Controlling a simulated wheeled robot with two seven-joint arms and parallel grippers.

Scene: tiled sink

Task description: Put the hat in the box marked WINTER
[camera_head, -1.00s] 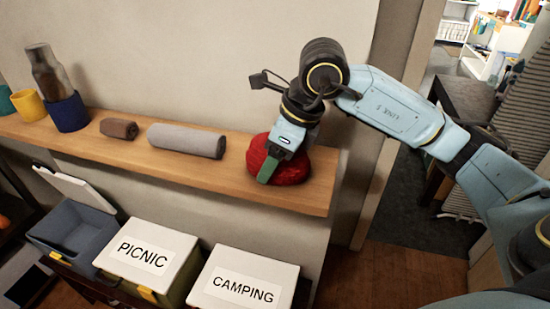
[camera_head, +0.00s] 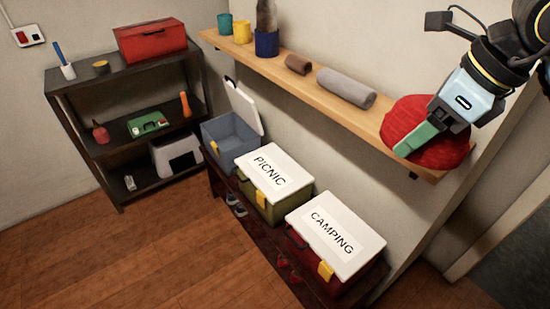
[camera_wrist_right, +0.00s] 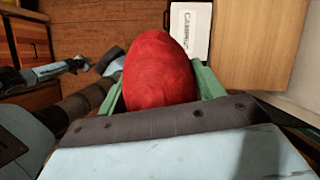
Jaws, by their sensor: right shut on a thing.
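The red, rounded hat (camera_head: 425,112) is at the right end of the wooden shelf, overlapping its front edge in the head view. I cannot tell whether it touches the shelf. My right gripper (camera_head: 418,138) is shut on it. In the right wrist view the hat (camera_wrist_right: 160,72) bulges up between the green fingers. A blue-grey box (camera_head: 232,136) stands below with its lid (camera_head: 243,106) raised. No WINTER marking is readable on it. In the right wrist view, a light-blue and dark part at the left may be my left gripper (camera_wrist_right: 75,65); its jaws are unclear.
The shelf (camera_head: 300,85) also holds several cups, a bottle, a brown roll (camera_head: 298,64) and a grey roll (camera_head: 346,87). Closed PICNIC (camera_head: 290,172) and CAMPING (camera_head: 350,215) boxes stand beside the open box on a low bench. A dark rack (camera_head: 95,85) is at the left.

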